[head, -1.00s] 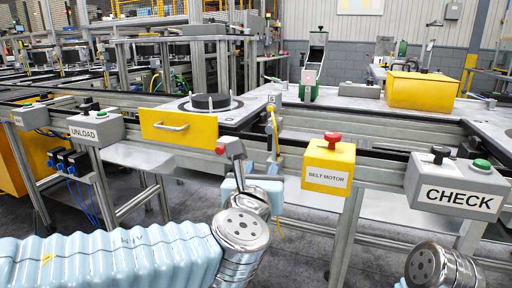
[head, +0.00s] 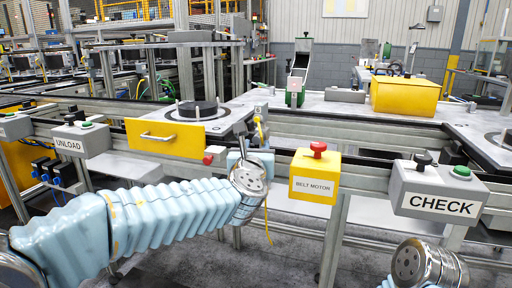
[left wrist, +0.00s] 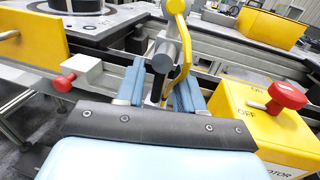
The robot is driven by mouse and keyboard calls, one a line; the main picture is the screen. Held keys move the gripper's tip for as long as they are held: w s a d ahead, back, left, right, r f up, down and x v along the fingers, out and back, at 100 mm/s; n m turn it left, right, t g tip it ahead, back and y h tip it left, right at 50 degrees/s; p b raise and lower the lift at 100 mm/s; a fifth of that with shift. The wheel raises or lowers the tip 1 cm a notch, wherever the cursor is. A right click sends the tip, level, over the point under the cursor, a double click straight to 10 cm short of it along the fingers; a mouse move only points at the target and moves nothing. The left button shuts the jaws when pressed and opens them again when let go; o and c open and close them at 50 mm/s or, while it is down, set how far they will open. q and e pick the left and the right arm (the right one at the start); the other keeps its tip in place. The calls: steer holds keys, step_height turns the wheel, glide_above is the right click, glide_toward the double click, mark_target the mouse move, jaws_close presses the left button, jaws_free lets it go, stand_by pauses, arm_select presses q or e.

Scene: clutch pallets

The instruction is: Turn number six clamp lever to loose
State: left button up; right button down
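The number six clamp lever shows in the left wrist view as a grey cylinder (left wrist: 165,55) with a yellow curved part and a dark rod below it. In the head view the lever (head: 259,122) is small, at the right corner of the yellow drawer's station. My left gripper (left wrist: 160,88) has its two blue fingers apart, one on each side of the dark rod. I cannot tell whether they touch it. In the head view this gripper (head: 249,155) is partly hidden by its own wrist. My right wrist shows at lower right; its fingers are out of view.
A yellow belt motor box (head: 315,175) with a red button stands close right of my left gripper. A small box with a red knob (left wrist: 62,83) is close on the left. The yellow drawer (head: 165,138), unload box (head: 80,139) and check box (head: 436,190) line the front rail.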

arm_select(q)
jaws_close()
steer(key=shift+f, duration=0.1)
steer(key=shift+s+d+r+n+g+h+b, duration=0.25)
steer(key=shift+n+b, duration=0.65)
steer(key=shift+n, duration=1.1)
steer(key=shift+w+d+r+n+g+h+b, duration=0.15)
steer(key=shift+n+g+b, duration=0.55)
steer(key=shift+n, duration=1.3)
steer(key=shift+s+d+r+n+g+h+b, duration=0.15)
steer(key=shift+r+n+h+b, duration=0.15)
steer(key=shift+n+b, duration=1.25)
steer(key=shift+w+a+n+p, duration=0.1)
steer(key=shift+a+n+p, duration=0.05)
steer(key=shift+n+p, duration=0.35)
